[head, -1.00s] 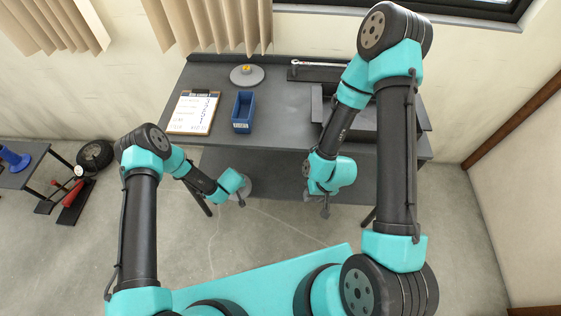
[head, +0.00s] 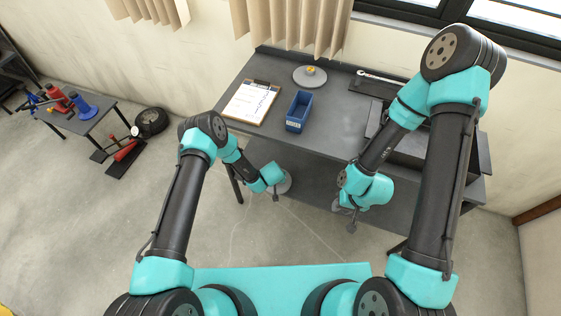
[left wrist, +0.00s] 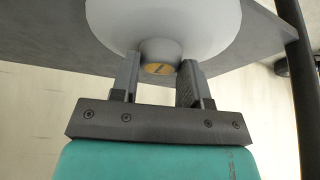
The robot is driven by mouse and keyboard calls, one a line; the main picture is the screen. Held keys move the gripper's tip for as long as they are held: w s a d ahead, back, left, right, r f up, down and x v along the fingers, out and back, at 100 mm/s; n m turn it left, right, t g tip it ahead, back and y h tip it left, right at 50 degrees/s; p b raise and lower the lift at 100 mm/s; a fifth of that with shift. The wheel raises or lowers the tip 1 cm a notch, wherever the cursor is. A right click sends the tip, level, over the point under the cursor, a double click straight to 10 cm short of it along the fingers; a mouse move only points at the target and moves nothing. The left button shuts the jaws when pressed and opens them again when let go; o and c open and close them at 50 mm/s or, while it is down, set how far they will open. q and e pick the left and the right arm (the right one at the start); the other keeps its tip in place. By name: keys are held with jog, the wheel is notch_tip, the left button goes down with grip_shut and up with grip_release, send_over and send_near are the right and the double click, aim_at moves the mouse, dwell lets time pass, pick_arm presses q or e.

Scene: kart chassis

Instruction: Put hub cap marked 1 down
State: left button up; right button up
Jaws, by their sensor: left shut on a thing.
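A pale grey round hub cap (left wrist: 165,22) fills the top of the left wrist view, with a round boss (left wrist: 160,58) bearing a yellow label whose mark I cannot read. My left gripper (left wrist: 160,75) is shut on the boss. In the head view the hub cap (head: 285,182) shows beside my left gripper (head: 276,193), in front of the workbench and partly hidden by it. My right gripper (head: 350,220) hangs in front of the bench further right, with no held thing visible; its jaws are too small to judge.
A side table (head: 85,120) holds red and blue parts at left; a tyre (head: 151,121) lies nearby.

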pick_arm(q)
jog(key=w, duration=0.8)
jog(key=w+f, duration=0.1)
jog(key=w, duration=0.3)
jog(key=shift+w, duration=0.2)
jog(key=shift+f, duration=1.8)
jog(key=o, duration=1)
jog(key=shift+f, duration=0.1)
jog(key=shift+s+r, duration=0.2)
jog(key=shift+r, duration=0.35)
jog(key=v, duration=1.1)
